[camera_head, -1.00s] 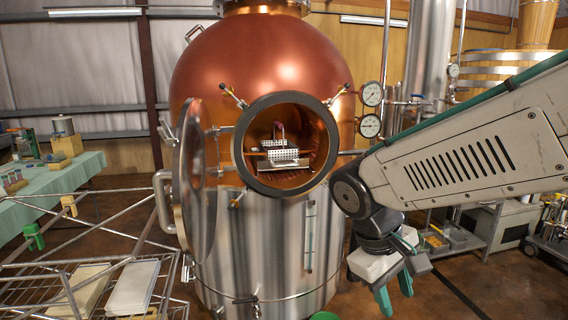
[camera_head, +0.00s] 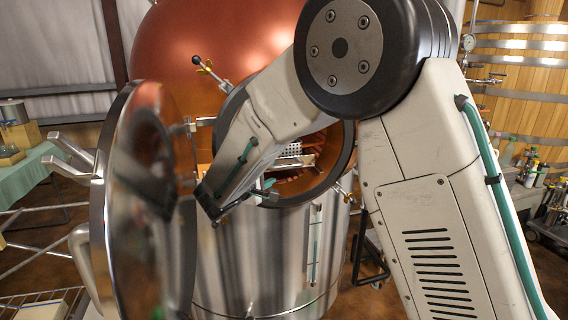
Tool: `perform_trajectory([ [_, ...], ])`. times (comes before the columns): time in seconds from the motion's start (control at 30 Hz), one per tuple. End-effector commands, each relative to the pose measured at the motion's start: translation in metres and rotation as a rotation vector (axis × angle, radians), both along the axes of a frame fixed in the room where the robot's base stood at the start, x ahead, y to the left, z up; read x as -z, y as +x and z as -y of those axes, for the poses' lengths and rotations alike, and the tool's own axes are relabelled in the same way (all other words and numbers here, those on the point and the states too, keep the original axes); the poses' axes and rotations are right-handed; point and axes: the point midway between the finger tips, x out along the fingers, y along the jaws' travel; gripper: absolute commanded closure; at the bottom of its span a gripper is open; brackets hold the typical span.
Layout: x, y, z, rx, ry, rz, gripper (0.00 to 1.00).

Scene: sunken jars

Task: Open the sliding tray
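The copper vessel (camera_head: 205,45) has a round open hatch with a dark rim (camera_head: 345,165). Inside it, part of a perforated metal piece (camera_head: 293,149) shows above a flat metal edge (camera_head: 296,162), which looks like the sliding tray. My arm hides the left part of the opening and most of the tray. My gripper is largely hidden behind my forearm; a small teal piece (camera_head: 266,184), probably a fingertip, shows at the lower left of the opening. I cannot tell whether it touches anything or whether it is open.
The polished hatch door (camera_head: 140,200) stands swung open at the left, close to my forearm. A clamp with a black knob (camera_head: 198,62) sticks out at the upper left of the rim. A green-covered table (camera_head: 25,175) is at the far left, and a wooden vat (camera_head: 520,75) at the right.

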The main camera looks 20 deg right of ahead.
Motion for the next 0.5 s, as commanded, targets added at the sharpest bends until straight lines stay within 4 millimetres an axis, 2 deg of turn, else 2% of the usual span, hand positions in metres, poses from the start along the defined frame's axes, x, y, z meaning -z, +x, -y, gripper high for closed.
perform_trajectory([
  [0.17,0.002,0.009,0.027,0.028,0.019,0.018,0.62],
  [0.5,0.010,0.044,0.069,0.034,0.019,0.016,0.62],
])
